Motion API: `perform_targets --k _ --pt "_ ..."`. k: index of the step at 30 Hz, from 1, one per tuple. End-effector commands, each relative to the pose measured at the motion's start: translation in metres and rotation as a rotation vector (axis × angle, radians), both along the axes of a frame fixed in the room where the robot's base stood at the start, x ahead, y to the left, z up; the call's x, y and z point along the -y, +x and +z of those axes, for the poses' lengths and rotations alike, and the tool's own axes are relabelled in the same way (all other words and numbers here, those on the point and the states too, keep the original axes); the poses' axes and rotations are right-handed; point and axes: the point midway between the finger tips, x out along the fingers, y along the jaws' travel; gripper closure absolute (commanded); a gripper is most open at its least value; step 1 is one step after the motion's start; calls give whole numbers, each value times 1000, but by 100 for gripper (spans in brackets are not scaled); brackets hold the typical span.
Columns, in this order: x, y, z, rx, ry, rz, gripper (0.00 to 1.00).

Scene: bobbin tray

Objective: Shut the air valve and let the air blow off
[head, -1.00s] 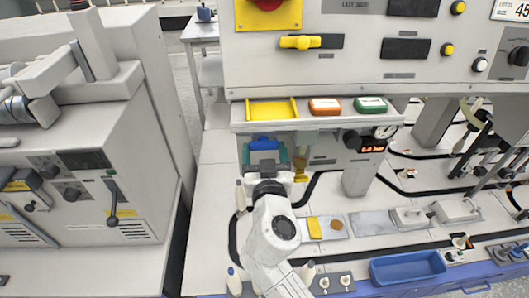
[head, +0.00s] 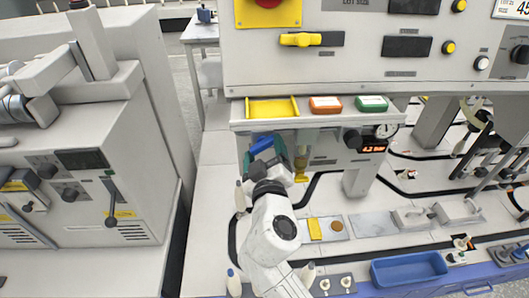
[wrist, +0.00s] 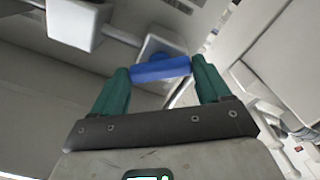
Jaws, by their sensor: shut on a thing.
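The blue valve handle (head: 261,144) sits under the shelf on the front of the machine. In the head view it is tilted, its right end higher. My gripper (head: 264,154), with green fingers, is shut on the handle. In the wrist view the handle (wrist: 160,69) spans between the two green fingers, in front of a pale valve body (wrist: 160,45). A round pressure gauge (head: 386,130) and a small display with orange digits (head: 373,148) are to the right; both are too small to read.
Above is a shelf with a yellow tray (head: 272,107), an orange box (head: 326,104) and a green box (head: 371,103). White bobbins and a blue tray (head: 408,268) are on the bench below.

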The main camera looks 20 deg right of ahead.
Motion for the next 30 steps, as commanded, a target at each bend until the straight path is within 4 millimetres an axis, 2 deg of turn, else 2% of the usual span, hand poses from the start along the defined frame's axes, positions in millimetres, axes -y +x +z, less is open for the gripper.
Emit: perform_targets --k 18,30 --pt "0 0 0 -183 -554 2 54" --pt "-1 0 0 -267 -819 2 54"
